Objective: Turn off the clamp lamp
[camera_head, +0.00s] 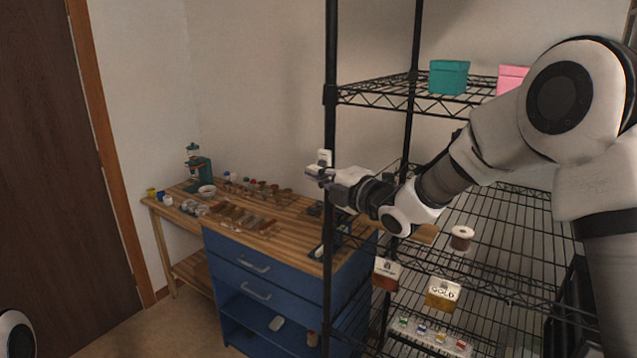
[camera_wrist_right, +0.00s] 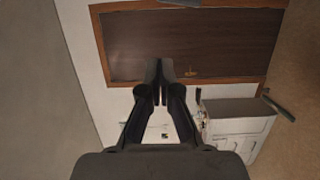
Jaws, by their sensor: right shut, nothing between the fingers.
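I cannot make out the clamp lamp for certain in either view. My right gripper (camera_head: 316,173) reaches in from the right past the black wire shelf, at the height of its front post and above the wooden workbench. Its fingers are shut and empty, and they also show shut in the right wrist view (camera_wrist_right: 160,78). A small white block (camera_head: 324,157) shows just above the fingers; I cannot tell if they touch or what it is. My arm hides part of the shelf and bench behind it. The left gripper is out of view.
The workbench (camera_head: 284,212) holds several small items and a teal machine (camera_head: 198,168). Blue drawers (camera_head: 254,264) stand below. The wire shelf (camera_head: 400,90) carries a teal box (camera_head: 448,77), a pink box (camera_head: 511,79) and a spool (camera_head: 461,238). Floor shows at left.

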